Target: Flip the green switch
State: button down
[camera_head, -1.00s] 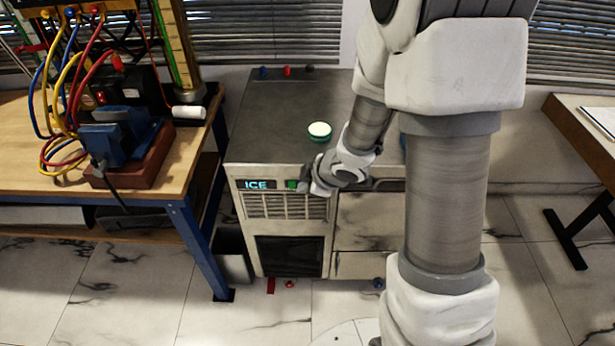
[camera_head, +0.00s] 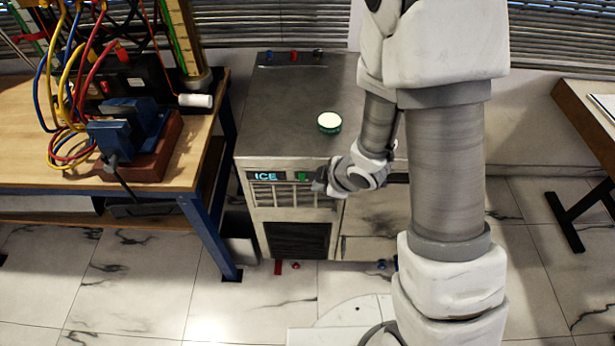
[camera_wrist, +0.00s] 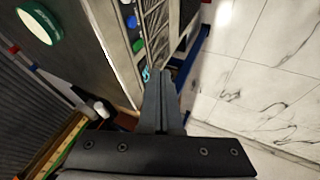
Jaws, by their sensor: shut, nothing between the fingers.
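The green switch (camera_head: 303,176) is a small green patch on the front panel of the metal ice machine (camera_head: 290,190), just right of the lit ICE sign (camera_head: 266,176). It also shows as a green patch in the wrist view (camera_wrist: 138,45). My gripper (camera_head: 318,184) is just right of the switch and slightly lower, in front of the panel. In the wrist view the gripper's fingers (camera_wrist: 161,74) are together with nothing between them, and the tips appear apart from the switch. Whether the switch is on or off cannot be told.
A green-and-white round tin (camera_head: 329,123) sits on the machine's top. A workbench (camera_head: 185,172) with cables and a vise (camera_head: 130,135) stands close on the left. A desk (camera_head: 580,130) is at the right. Marble floor (camera_head: 130,270) is open in front.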

aim_at(300, 176)
jog(key=shift+w+a+f+b, duration=0.15)
jog(key=shift+w+a+f, duration=0.4)
jog(key=shift+w+f, duration=0.9)
jog(key=shift+w+a+f+b, duration=0.1)
jog(key=shift+w+a+f, duration=0.4)
jog(key=shift+w+f, duration=1)
jog(key=shift+w+a+f+b, duration=0.15)
jog(key=shift+w+a+f, duration=0.4)
jog(key=shift+w+f, duration=0.9)
jog(key=shift+s+f, duration=0.15)
jog(key=shift+f, duration=0.1)
jog(key=shift+f+b, duration=0.25)
jog(key=shift+b, duration=0.95)
jog(key=shift+r+t+b, duration=0.1)
jog(key=shift+t+b, duration=0.25)
jog(key=shift+t, duration=0.05)
jog(key=shift+w+r+p, duration=0.25)
jog(key=shift+r+p, duration=0.6)
jog(key=shift+r, duration=0.25)
